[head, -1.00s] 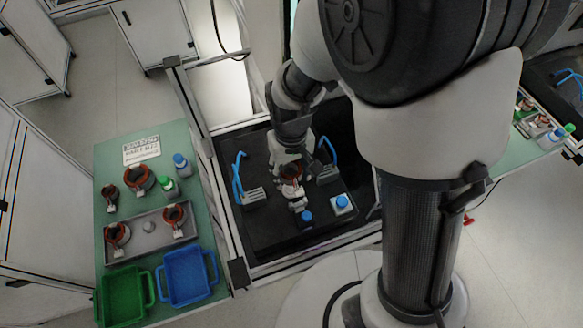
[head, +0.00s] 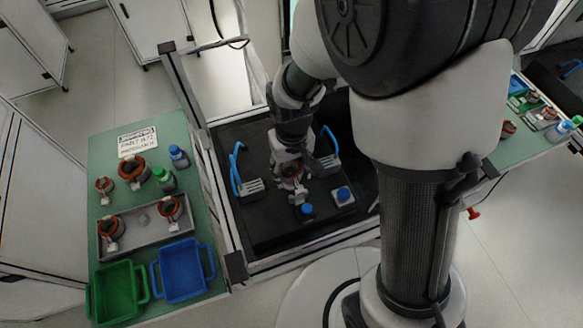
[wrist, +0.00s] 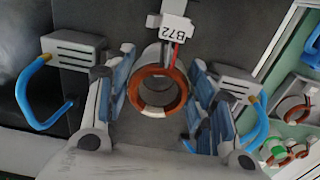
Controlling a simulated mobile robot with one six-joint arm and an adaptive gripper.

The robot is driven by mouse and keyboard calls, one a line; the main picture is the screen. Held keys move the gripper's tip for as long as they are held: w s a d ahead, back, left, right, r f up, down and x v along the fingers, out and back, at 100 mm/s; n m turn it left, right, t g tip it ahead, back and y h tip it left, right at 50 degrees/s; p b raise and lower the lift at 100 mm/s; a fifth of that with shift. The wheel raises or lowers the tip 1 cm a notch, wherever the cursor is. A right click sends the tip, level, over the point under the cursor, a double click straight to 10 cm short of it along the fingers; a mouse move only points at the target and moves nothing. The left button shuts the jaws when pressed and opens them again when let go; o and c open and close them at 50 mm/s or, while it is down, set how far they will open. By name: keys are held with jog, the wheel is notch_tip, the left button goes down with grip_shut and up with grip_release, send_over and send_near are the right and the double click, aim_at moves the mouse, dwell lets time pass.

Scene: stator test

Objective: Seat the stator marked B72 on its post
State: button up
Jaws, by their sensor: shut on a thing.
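The stator marked B72 has a copper-coloured ring (wrist: 137,93) facing the wrist camera and a white tag (wrist: 177,30) above it in that view. My gripper (wrist: 158,112) has a finger on each side of the stator and is shut on it. In the head view my gripper (head: 291,166) is over the black fixture plate, with the stator (head: 292,172) at its tip. No post can be made out under the stator; whether it is around one or above it, I cannot tell.
Grey blocks with blue tubes stand left (head: 250,187) and right (head: 328,163) of my gripper. Two blue buttons (head: 307,210) sit in front. A green side table (head: 205,225) holds other stators, a grey tray (head: 140,243), bottles, a green bin (head: 118,290) and a blue bin (head: 183,272).

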jog(key=shift+f, duration=0.2)
jog(key=shift+f+b, duration=0.8)
jog(key=shift+f, duration=0.1)
jog(key=shift+f, duration=0.3)
jog(key=shift+f+b, duration=0.35)
jog(key=shift+b, duration=0.15)
jog(key=o, duration=1.4)
notch_tip(320, 180, up, 12)
jog(key=shift+r, duration=0.1)
